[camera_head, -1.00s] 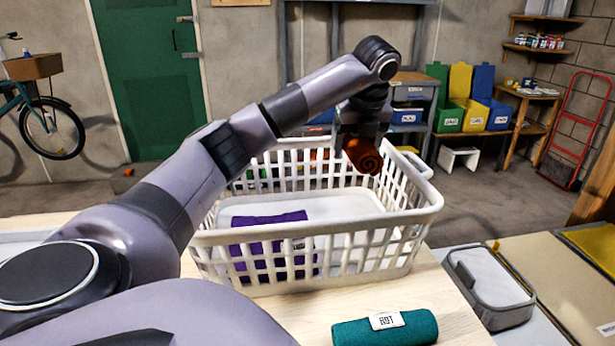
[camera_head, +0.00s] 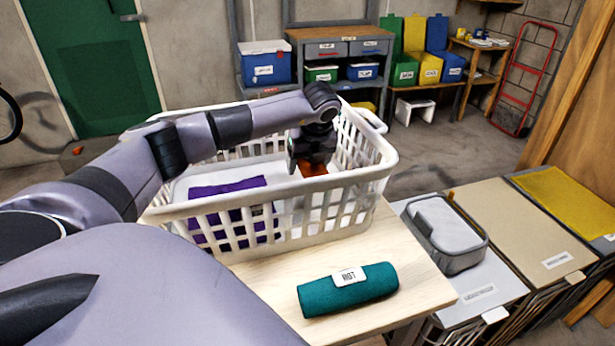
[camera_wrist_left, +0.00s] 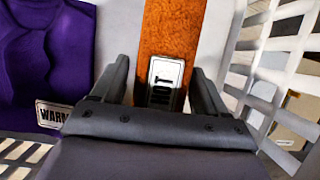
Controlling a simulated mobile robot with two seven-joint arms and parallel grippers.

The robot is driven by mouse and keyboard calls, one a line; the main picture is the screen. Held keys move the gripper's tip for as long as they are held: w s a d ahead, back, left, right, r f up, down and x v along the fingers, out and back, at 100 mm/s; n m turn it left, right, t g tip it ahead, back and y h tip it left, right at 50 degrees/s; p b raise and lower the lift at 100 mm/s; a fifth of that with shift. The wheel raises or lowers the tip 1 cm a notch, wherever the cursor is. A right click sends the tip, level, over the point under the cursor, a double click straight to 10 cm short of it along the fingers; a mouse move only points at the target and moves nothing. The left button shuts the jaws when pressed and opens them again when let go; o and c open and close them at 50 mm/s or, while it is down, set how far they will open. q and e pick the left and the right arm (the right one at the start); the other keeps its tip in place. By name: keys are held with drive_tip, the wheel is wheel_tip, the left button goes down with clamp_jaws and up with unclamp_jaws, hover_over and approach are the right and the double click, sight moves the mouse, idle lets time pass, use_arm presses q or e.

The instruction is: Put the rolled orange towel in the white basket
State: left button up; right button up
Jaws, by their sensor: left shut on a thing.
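The rolled orange towel (camera_head: 312,167) is inside the white basket (camera_head: 285,243), toward its right part. My left gripper (camera_head: 311,160) reaches down into the basket and is shut on the towel. In the left wrist view the towel (camera_wrist_left: 172,40) lies between the two fingers, with a white label facing the camera. I cannot tell whether the towel touches the basket floor. My right gripper is not in view.
A purple folded cloth (camera_head: 230,205) lies in the basket's left part. A rolled teal towel (camera_head: 347,289) lies on the wooden table (camera_head: 420,275) in front of the basket. A grey bin (camera_head: 447,236) stands to the right.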

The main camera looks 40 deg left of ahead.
use_arm(q)
drive_tip(key=shift+f, duration=2.45)
drive_tip(key=shift+f, duration=0.1)
drive_tip(key=o, duration=1.3)
drive_tip(key=b+v, duration=0.1)
drive_tip(key=v, duration=1.1)
